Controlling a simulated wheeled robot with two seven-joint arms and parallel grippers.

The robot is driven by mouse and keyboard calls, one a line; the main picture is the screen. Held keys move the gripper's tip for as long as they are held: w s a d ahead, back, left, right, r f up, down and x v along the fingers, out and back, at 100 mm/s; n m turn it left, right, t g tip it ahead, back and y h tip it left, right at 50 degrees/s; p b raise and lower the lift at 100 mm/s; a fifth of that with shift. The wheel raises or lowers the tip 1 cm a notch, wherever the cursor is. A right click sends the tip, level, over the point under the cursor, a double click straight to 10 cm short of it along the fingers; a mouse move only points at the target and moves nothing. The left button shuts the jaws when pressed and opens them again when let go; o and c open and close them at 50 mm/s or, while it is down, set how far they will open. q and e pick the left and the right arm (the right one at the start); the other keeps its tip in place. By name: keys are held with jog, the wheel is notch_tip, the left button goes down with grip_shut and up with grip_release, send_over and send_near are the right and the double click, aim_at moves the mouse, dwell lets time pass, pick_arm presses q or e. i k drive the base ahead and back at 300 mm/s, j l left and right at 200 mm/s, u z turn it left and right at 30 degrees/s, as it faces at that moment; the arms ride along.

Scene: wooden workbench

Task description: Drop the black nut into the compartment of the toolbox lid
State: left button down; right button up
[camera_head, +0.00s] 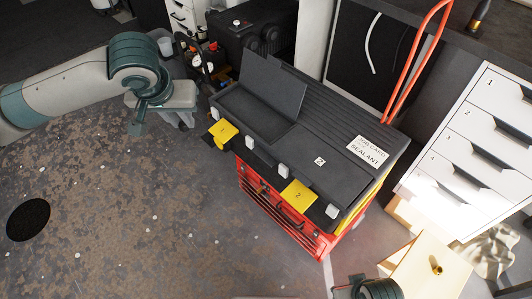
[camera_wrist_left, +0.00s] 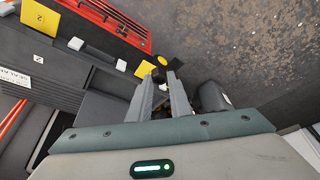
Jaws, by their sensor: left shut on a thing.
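The toolbox (camera_head: 352,178) has a black lid on a red drawer body. In the head view, an open compartment (camera_head: 245,117) sits at the left end of the lid, with its dark flap (camera_head: 272,84) raised behind it. My left gripper (camera_head: 186,122) is just left of the lid's left end, apart from the compartment. In the left wrist view my left gripper (camera_wrist_left: 160,78) is shut on the small black nut (camera_wrist_left: 158,74) at its fingertips. The nut cannot be made out in the head view. Part of my right arm's end (camera_head: 375,289) shows at the bottom edge; its fingers are not clear.
Yellow latches (camera_head: 222,132) and white clips line the lid's front edge. A black case (camera_head: 255,32) and small items (camera_head: 192,52) stand behind the left gripper. A white drawer cabinet (camera_head: 478,125) is at right. Open floor (camera_head: 120,210) lies left of the toolbox.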

aim_at(247, 114)
jog(key=i+j+z, duration=0.15)
jog(key=j+z, duration=0.7)
jog(key=j, duration=0.15)
